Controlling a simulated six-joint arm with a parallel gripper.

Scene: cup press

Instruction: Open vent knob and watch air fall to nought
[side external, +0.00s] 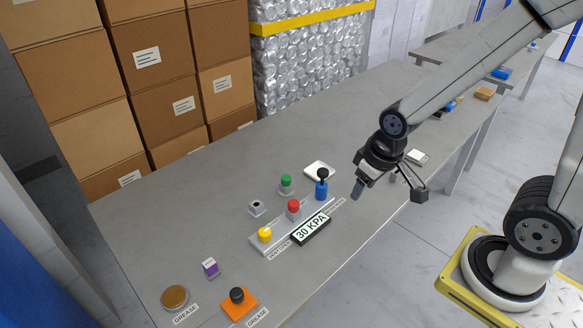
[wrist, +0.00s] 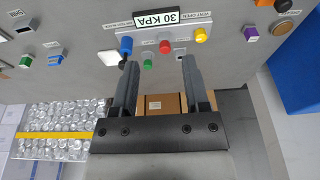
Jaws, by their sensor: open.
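A grey panel (side external: 265,246) lies on the bench with a yellow knob (side external: 264,235), a red knob (side external: 293,205) and a blue part with a black top (side external: 321,188). In the wrist view a small label reading "VENT OPEN" is beside the yellow knob (wrist: 200,35). The gauge display (side external: 311,229) reads 30 KPA; it also shows in the wrist view (wrist: 156,19). My gripper (side external: 388,191) is open and empty above the bench, right of the panel and apart from it. In the wrist view its fingers (wrist: 159,64) are spread below the panel.
A green button (side external: 286,184), a grey holed block (side external: 257,207) and a white tray (side external: 319,169) stand behind the panel. A purple block (side external: 210,267), orange base (side external: 241,307) and brown disc (side external: 174,298) are at the near left. Cartons (side external: 150,60) stand behind the bench.

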